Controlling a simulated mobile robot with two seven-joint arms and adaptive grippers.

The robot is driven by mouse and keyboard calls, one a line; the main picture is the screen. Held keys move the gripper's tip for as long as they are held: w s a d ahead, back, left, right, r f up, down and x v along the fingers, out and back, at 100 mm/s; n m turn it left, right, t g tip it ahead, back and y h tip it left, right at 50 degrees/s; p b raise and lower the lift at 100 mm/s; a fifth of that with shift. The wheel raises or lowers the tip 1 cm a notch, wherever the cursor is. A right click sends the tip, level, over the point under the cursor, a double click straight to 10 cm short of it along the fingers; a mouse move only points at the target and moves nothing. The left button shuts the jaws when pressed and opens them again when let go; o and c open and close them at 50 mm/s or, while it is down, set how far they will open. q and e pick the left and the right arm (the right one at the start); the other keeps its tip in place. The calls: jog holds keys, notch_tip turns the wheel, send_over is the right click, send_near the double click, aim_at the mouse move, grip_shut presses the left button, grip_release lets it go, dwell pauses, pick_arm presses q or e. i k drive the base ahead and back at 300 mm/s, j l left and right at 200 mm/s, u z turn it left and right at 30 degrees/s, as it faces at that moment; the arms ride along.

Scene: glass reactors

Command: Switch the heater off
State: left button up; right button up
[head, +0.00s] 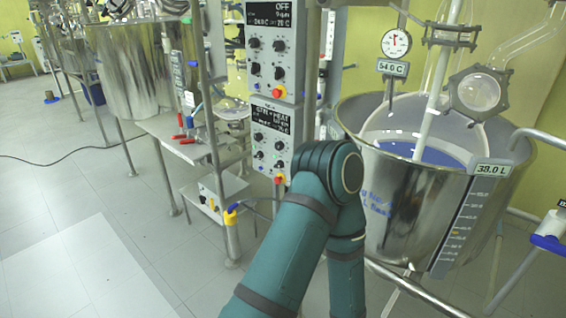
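Two grey control panels are mounted one above the other on the frame in the middle. The upper panel (266,60) has a dark display that reads OFF, several black knobs and a red button on a yellow collar (278,92). The lower panel (262,140) has a display (271,118) whose top line seems to end in HEAT, several knobs, small green lights and a red button on a yellow collar (280,179). My teal arm rises from the bottom edge and bends just right of the lower panel. Neither gripper shows. Which knob is the heater's is too small to read.
A steel vessel (410,205) with glassware stands at the right, with a dial gauge (396,42), a 54.0 C display (392,68) and a 38.0 L display (492,170). A black cable (60,163) crosses the open floor.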

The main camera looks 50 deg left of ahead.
aim_at(281, 164)
jog(key=j+z, duration=0.2)
jog(key=j, duration=1.75)
jog(key=i+j, duration=0.1)
jog(key=j, duration=0.9)
jog(key=i+j, duration=0.25)
jog(key=i, duration=0.1)
